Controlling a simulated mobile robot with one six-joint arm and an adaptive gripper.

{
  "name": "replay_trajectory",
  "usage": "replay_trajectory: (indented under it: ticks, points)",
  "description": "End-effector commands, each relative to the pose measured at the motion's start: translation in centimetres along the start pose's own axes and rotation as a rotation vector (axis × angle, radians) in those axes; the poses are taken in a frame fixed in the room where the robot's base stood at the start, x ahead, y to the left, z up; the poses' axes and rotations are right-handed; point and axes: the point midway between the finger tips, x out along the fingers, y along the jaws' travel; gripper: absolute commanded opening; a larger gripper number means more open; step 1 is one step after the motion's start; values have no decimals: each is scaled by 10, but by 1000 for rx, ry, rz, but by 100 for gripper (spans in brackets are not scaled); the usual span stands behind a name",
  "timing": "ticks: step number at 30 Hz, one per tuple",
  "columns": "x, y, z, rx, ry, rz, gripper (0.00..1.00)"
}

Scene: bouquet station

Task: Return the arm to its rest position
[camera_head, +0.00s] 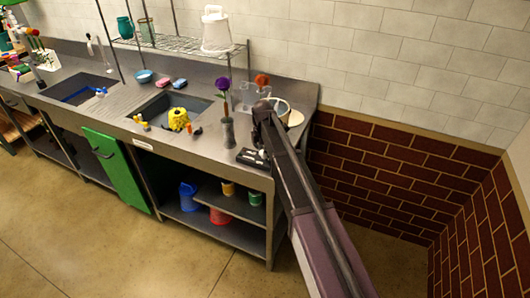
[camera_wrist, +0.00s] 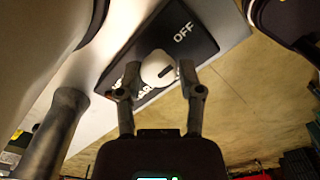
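My arm reaches from the lower right of the head view to the right end of the grey counter (camera_head: 180,125). In the wrist view my gripper (camera_wrist: 158,80) has its two fingers spread, one on each side of a round white knob (camera_wrist: 153,66). The knob sits on a black panel (camera_wrist: 188,22) with white lettering that reads OFF. The fingers look open, with small gaps beside the knob; I cannot tell whether either touches it. In the head view the black panel (camera_head: 251,157) lies at the counter's front edge, and my fingers are too small to make out there.
A grey vase (camera_head: 228,133) with a purple flower (camera_head: 222,85) stands just left of my arm's end. An orange flower (camera_head: 262,81) and a pale round container (camera_head: 281,105) are behind it. Sinks and a wire shelf (camera_head: 175,43) lie left. The floor in front is clear.

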Motion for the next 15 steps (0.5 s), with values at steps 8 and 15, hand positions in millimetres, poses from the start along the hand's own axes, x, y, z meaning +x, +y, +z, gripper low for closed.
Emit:
replay_trajectory:
  ticks: [8,15]
  points:
    - [0,-2,0,1,1,-3,79]
    - [0,-1,0,1,0,-1,79]
